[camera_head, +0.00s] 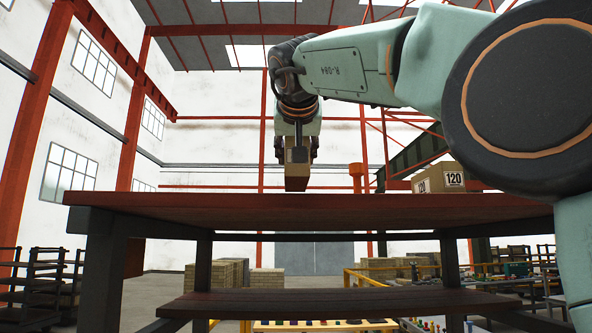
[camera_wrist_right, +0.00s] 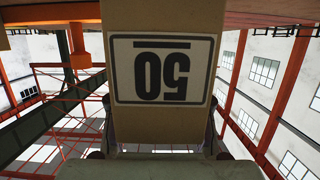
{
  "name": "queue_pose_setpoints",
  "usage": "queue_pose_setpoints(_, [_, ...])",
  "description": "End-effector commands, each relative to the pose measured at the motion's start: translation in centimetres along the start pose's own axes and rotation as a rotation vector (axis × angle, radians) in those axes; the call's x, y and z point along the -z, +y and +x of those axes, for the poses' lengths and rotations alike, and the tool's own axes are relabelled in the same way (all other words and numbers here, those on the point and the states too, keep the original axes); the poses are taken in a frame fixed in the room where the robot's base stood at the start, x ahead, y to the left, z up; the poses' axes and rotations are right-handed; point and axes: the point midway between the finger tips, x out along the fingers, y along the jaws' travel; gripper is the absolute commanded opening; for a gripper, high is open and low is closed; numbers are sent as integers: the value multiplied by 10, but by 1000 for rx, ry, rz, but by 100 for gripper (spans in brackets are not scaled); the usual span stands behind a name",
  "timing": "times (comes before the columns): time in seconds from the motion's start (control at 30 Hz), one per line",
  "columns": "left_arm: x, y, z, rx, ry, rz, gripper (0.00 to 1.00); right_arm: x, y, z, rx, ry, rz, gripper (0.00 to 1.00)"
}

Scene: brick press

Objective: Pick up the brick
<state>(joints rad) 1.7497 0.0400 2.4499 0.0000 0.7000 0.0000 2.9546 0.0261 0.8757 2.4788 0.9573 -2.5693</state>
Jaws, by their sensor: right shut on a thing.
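The brick (camera_head: 297,183) is a tan block between the fingers of my right gripper (camera_head: 297,158), over the middle of the table. My right gripper points down and is shut on it, with a dark finger on each side. In the right wrist view the brick (camera_wrist_right: 125,125) fills the middle and bears a white label with an upside-down "50". The brick's lower end is level with the tabletop edge in the head view; I cannot tell whether it touches the surface. My left gripper is not in view.
The brown table (camera_head: 200,203) spans the front, with a lower shelf (camera_head: 330,303). A tan block marked "120" (camera_head: 440,179) stands on its right part, near my right arm. The tabletop left of the brick looks clear. Stacked blocks (camera_head: 215,274) stand on the floor behind.

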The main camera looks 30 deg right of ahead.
Motion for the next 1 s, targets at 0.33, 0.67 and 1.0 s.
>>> queue_pose_setpoints(0.33, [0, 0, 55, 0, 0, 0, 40, -18, 0, -47, 2, 10, 2, 14])
queue_pose_setpoints(0.67, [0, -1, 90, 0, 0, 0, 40, -34, 0, -103, 2, 9, 1, 14])
queue_pose_setpoints(1.0, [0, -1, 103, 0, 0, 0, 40, -42, 0, -137, 1, 5, 1, 14])
